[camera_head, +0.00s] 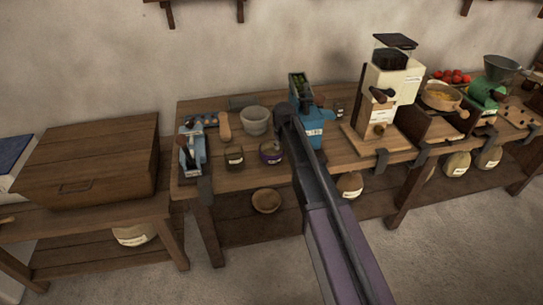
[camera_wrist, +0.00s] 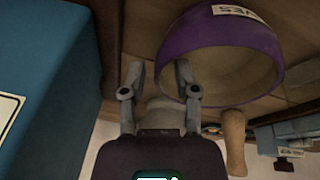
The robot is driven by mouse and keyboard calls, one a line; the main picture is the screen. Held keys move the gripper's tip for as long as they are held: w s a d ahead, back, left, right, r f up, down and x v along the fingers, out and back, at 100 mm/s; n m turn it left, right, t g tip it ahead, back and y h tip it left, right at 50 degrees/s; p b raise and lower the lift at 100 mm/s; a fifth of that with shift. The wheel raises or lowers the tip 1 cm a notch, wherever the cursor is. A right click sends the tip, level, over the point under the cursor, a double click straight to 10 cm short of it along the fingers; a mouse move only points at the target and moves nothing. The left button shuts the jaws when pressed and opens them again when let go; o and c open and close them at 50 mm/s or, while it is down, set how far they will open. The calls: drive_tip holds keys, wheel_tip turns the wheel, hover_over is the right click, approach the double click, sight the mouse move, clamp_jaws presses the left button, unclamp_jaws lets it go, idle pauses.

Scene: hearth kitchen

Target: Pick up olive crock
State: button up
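The crock is a round purple vessel (camera_wrist: 225,50) with a pale label whose visible letters end in "VES". It fills the upper right of the wrist view. In the head view the purple crock (camera_head: 271,153) stands on the wooden bench (camera_head: 240,180), just left of my arm. My gripper (camera_wrist: 160,75) is open and empty in the wrist view. Its right fingertip overlaps the crock's left edge; I cannot tell whether they touch. My fingers are not clearly visible in the head view.
A blue device (camera_head: 310,130) is close on the other side of my gripper; its blue side (camera_wrist: 50,70) fills the wrist view's left. A grey mortar (camera_head: 255,120), a wooden pestle (camera_head: 224,126) and a small dark jar (camera_head: 234,157) stand near the crock.

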clamp_jaws()
drive_tip(key=shift+r, duration=0.15)
wheel_tip(320, 180, up, 3)
drive_tip(key=p, duration=0.3)
drive_tip(key=shift+r+p, duration=0.15)
drive_tip(key=shift+p, duration=0.15)
drive_tip(key=s+d+r+p, duration=0.1)
drive_tip(key=s+d, duration=0.3)
drive_tip(key=s, duration=1.1)
drive_tip(key=shift+s+r, duration=0.2)
drive_tip(key=shift+d, duration=0.1)
